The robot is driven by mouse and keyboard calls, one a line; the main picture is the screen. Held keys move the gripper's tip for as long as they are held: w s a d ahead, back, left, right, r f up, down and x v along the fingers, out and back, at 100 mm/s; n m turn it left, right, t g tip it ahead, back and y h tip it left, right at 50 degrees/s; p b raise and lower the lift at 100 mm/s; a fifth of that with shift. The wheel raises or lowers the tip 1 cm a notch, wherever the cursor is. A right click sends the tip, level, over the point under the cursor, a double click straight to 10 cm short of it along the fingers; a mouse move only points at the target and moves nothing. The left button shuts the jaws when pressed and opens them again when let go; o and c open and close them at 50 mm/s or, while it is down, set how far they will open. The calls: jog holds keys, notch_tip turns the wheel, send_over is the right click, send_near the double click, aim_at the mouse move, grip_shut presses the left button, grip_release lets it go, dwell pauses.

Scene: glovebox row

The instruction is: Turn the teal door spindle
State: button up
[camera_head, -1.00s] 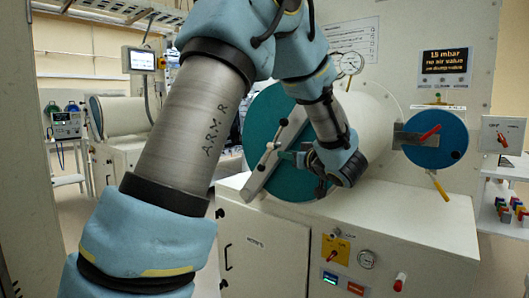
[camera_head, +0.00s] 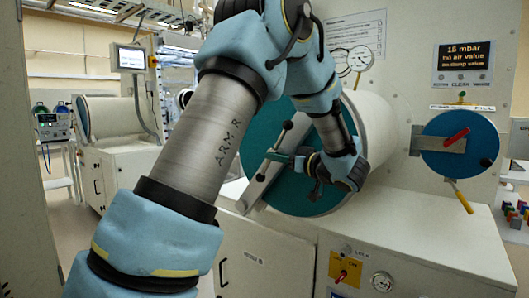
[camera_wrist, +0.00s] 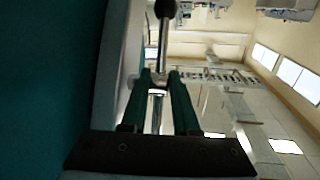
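The teal round door (camera_head: 292,196) closes the near end of the large white cylinder. A pale crossbar (camera_head: 262,186) runs diagonally over its face. At the middle is the spindle's handle, a metal rod with a black knob (camera_head: 287,125). In the wrist view the chrome rod (camera_wrist: 163,42) runs upward to the black knob (camera_wrist: 165,8). My gripper (camera_head: 274,156) is at this rod, in front of the door. In the wrist view the fingers of my gripper (camera_wrist: 159,78) lie along both sides of the rod and appear closed on it. My wrist hides part of the door.
A blue round door (camera_head: 458,144) with a red handle is on the panel at right, below a display (camera_head: 464,55). The white cabinet top (camera_head: 420,232) extends below. A yellow switch plate (camera_head: 345,268) is on its front. Another cylinder unit (camera_head: 108,118) stands at back left.

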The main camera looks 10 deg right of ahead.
jog(key=shift+p+x, duration=0.45)
jog(key=shift+x, duration=2.15)
grip_shut()
